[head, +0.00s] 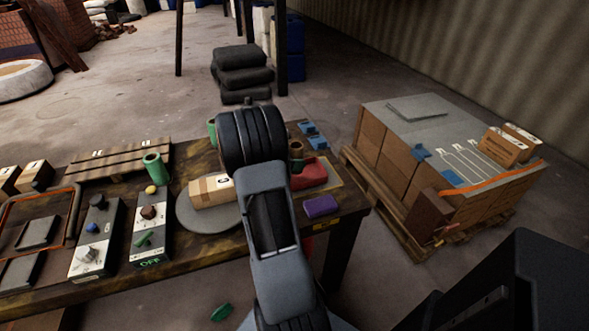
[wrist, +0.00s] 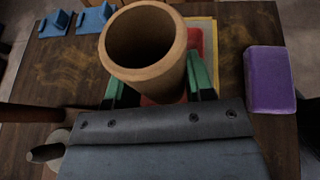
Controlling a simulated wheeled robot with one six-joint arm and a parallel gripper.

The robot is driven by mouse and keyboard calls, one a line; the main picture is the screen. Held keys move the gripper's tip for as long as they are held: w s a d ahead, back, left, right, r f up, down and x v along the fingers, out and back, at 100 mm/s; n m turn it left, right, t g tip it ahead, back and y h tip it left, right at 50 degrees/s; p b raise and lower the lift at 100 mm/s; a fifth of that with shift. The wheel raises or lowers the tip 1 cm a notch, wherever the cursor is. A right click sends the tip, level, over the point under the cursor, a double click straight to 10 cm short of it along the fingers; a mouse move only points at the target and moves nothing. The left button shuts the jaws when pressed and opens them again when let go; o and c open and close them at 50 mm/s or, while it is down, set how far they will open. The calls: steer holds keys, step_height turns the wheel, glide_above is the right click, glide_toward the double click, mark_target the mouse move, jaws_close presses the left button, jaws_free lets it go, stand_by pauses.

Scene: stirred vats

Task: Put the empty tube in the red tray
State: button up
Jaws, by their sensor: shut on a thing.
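The empty tube (wrist: 150,75) is a brown cardboard cylinder with an open, hollow top, seen from above in the wrist view. My gripper (wrist: 158,88) is shut on it, with a green finger on either side. In the head view the tube (head: 296,149) shows only in part beside my arm. The red tray (head: 312,173) lies at the right end of the table, partly hidden by my arm. In the wrist view the red tray (wrist: 196,42) shows behind and below the tube. I cannot tell whether the tube's base touches it.
A purple block (head: 320,206) lies in front of the tray. Blue pieces (head: 312,136) lie behind it. A cardboard box (head: 211,190) sits on a round grey plate to the left. A green cylinder (head: 154,168) and control boxes (head: 150,232) stand further left.

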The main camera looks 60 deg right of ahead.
steer(key=shift+w+d+f, duration=0.25)
steer(key=shift+f, duration=0.25)
steer(key=shift+d+f+b, duration=0.1)
steer(key=shift+f+b, duration=0.25)
steer(key=shift+f, duration=1.25)
steer(key=shift+f, duration=0.2)
steer(key=o, duration=0.9)
steer(key=shift+r, duration=0.2)
steer(key=shift+w+a+r, duration=0.15)
steer(key=shift+a, duration=0.05)
steer(key=p+v, duration=0.1)
steer(key=v, duration=1)
steer(key=shift+w+a, duration=0.2)
